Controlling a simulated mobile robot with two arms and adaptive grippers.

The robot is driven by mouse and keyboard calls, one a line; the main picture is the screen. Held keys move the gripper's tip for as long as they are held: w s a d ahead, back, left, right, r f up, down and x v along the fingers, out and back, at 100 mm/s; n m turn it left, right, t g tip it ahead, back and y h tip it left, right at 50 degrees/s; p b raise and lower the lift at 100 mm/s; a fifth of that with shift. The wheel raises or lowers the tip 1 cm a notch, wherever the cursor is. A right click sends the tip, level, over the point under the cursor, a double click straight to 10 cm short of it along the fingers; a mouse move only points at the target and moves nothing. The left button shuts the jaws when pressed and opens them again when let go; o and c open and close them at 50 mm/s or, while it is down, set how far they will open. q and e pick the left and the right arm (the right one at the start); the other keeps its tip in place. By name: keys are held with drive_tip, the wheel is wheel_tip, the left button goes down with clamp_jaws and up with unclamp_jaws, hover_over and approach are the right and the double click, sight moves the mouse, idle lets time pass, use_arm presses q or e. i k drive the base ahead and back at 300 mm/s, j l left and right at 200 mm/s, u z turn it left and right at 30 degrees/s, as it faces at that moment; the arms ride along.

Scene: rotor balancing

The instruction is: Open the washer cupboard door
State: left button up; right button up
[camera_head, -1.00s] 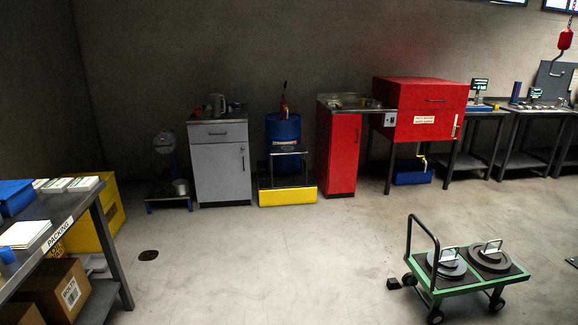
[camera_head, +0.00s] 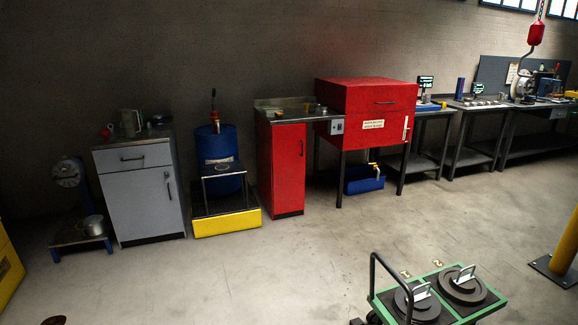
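A narrow red cupboard (camera_head: 281,170) stands against the back wall under a steel worktop. I cannot tell for sure which of the two red units is the washer. Neither gripper is in view.
A grey cabinet (camera_head: 140,195) and a blue drum (camera_head: 216,150) with a yellow-fronted base (camera_head: 227,222) stand left of the red cupboard. A green trolley (camera_head: 470,311) with dark discs is at the front right. A yellow post (camera_head: 566,248) stands at far right. The middle floor is clear.

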sight(288, 140)
drive_tip(key=i+j+u, duration=0.2)
drive_tip(key=i, duration=0.95)
drive_tip(key=i+l+u, duration=0.25)
drive_tip(key=i, duration=0.9)
